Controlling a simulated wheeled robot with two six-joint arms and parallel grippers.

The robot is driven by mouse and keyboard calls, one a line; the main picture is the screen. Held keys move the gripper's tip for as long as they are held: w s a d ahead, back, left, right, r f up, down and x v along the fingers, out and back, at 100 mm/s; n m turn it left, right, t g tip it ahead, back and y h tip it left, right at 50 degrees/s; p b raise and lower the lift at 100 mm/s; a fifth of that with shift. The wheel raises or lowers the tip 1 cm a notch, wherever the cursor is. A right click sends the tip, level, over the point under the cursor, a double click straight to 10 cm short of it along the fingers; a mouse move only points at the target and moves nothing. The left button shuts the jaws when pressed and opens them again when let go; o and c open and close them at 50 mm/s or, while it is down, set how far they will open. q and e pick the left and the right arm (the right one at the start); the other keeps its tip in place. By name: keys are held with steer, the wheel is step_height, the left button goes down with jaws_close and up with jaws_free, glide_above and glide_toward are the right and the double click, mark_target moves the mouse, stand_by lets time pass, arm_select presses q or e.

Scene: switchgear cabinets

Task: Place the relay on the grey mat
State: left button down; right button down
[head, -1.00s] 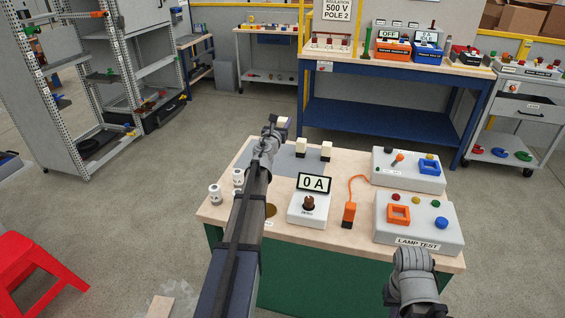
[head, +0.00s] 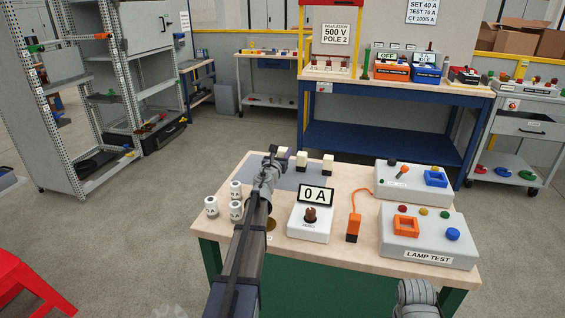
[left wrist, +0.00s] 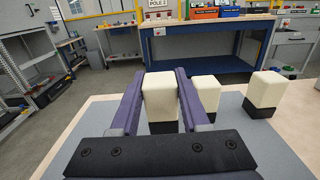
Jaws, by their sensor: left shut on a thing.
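My left gripper (head: 272,157) is shut on a relay (left wrist: 160,98), a cream block with a black base, held upright between the purple fingers in the left wrist view. In the head view this relay (head: 283,152) shows just beyond the gripper, partly hidden by it. The grey mat (head: 298,177) lies on the back left of the wooden-topped table. The held relay is over or on the mat; I cannot tell if its base touches. My right gripper's fingers are out of view.
White cylinders (head: 236,210) stand left of my left arm. A 0 A meter box (head: 309,224), an orange clamp (head: 353,226) and the lamp test box (head: 428,236) fill the table's middle and right. A blue bench (head: 390,120) stands behind.

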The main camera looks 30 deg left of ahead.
arm_select(q)
steer(key=shift+f+b, duration=0.95)
steer(key=shift+f, duration=0.45)
steer(key=shift+f, duration=0.2)
steer(key=shift+c, duration=1.9)
jaws_free()
steer(key=shift+r, duration=0.15)
steer(key=shift+s, duration=0.15)
steer(key=v, duration=1.1)
steer(key=shift+s, duration=0.3)
